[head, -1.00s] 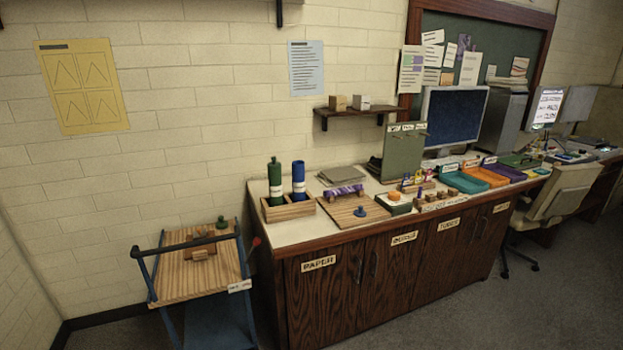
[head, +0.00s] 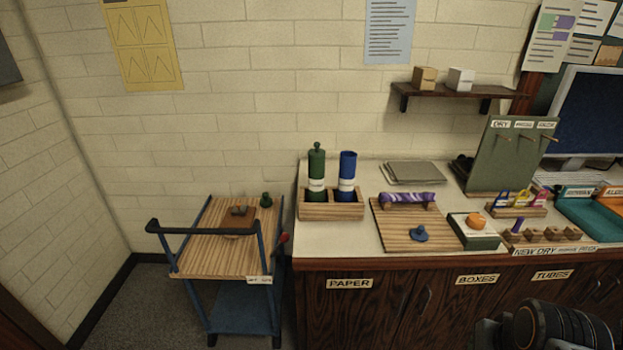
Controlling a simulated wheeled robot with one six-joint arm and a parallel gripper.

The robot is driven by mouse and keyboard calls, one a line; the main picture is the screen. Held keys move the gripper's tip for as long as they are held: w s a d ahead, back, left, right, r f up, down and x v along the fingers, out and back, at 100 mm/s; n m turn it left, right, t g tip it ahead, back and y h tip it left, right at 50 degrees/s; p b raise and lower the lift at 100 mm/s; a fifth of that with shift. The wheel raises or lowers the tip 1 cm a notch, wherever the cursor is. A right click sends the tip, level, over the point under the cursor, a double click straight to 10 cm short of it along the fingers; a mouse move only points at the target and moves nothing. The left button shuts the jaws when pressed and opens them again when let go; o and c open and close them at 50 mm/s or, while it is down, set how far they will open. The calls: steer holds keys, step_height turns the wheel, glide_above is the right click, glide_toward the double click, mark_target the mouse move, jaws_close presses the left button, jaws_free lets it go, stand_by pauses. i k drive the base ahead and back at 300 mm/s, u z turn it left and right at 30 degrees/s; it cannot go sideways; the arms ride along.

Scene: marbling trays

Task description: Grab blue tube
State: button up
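The blue tube (head: 347,177) stands upright in a wooden box (head: 331,211) at the left end of the counter, with a pale label band around it. A green tube (head: 316,172) with a knobbed top stands just left of it in the same box. The box's front wall hides the lower ends of both. A dark part of my arm shows at the bottom right edge of the head view, far from the tube. My gripper's fingers do not show.
A wooden board (head: 408,236) with a purple roll and a blue knob lies right of the box. A cart (head: 221,262) stands left of the counter (head: 318,257). A shelf (head: 463,91) juts from the wall above. Floor shows between cart and left wall.

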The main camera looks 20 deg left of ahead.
mark_target(348, 161)
steer(key=u, duration=1.1)
steer(key=i, duration=0.95)
steer(key=u, duration=1)
